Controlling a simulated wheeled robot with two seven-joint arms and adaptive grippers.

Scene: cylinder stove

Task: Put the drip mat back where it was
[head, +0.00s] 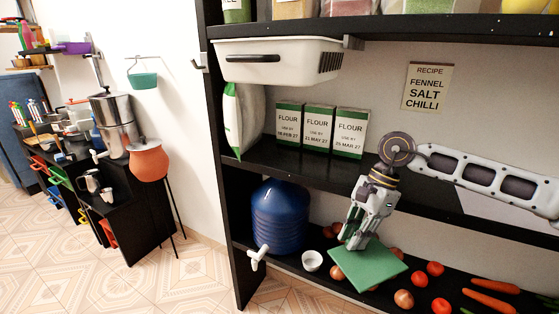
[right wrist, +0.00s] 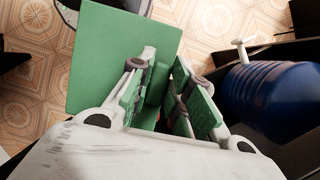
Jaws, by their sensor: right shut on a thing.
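The drip mat appears as a flat green square (head: 368,268) low in the head view, in front of or over the bottom shelf. My right gripper (head: 354,238) reaches down from above and is shut on the mat's upper left edge. In the right wrist view the mat (right wrist: 120,60) fills the upper left, and the fingers (right wrist: 163,92) close around its near end. The mat looks tilted; I cannot tell whether it touches the shelf. A blue barrel (head: 281,215) with a white tap (head: 257,256) stands to the left. My left gripper is out of view.
A small white cup (head: 312,260) stands between the tap and the mat. Tomatoes (head: 435,268), onions (head: 403,299) and carrots (head: 492,302) lie to the right on the bottom shelf. Flour boxes (head: 318,128) stand on the shelf above. The shelf's upright post (head: 222,170) is left of the barrel.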

